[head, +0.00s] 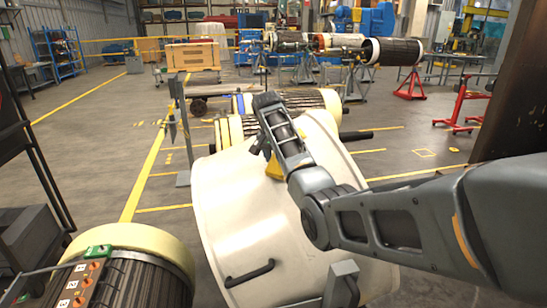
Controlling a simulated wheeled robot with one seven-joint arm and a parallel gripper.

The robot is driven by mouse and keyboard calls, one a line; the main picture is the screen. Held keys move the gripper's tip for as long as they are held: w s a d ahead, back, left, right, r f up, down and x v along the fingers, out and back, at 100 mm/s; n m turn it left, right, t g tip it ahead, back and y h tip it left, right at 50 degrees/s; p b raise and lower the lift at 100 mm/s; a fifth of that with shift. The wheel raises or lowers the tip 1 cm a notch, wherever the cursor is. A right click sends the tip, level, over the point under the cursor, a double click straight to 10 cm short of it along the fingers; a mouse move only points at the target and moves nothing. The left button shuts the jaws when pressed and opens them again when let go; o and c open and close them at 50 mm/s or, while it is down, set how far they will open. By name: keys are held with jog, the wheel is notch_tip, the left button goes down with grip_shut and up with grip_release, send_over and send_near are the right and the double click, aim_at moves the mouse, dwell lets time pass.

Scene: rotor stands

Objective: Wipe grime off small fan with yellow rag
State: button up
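A small yellow patch (274,169), possibly the yellow rag, shows at the far upper side of a large cream-white drum-shaped housing (235,215). My gripper (262,152) is over the housing, its end pointing down just beside and above the yellow patch. The arm's last link partly covers that spot. I cannot tell whether the fingers hold the yellow thing or only hang next to it. No small fan can be made out clearly, and no grime shows at this size.
A slotted rotor (145,285) with a cream band and a green-and-orange box (90,270) stand at lower left. More cream-banded rotors (300,100) lie behind the housing. Red stands (463,105) are at right. Open floor (95,150) lies at left.

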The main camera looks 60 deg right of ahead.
aim_at(272, 163)
jog(key=shift+s+d+r+p, duration=0.3)
jog(key=shift+s+d+p, duration=0.2)
jog(key=shift+s+d, duration=0.1)
jog(key=shift+w+a+f, duration=0.1)
jog(key=shift+f, duration=0.1)
jog(key=shift+w+a+f, duration=0.45)
jog(key=shift+w+a, duration=0.15)
jog(key=shift+w, duration=0.05)
jog(key=shift+w+a+f, duration=0.45)
jog(key=shift+w+a, duration=0.1)
jog(key=shift+w, duration=0.05)
jog(key=p+v, duration=0.1)
jog(key=v, duration=0.2)
jog(key=shift+a+p, duration=0.1)
jog(key=shift+p, duration=0.25)
jog(key=shift+v, duration=1.6)
jog(key=shift+w+a, duration=0.1)
jog(key=shift+a, duration=0.15)
jog(key=shift+v, duration=1.35)
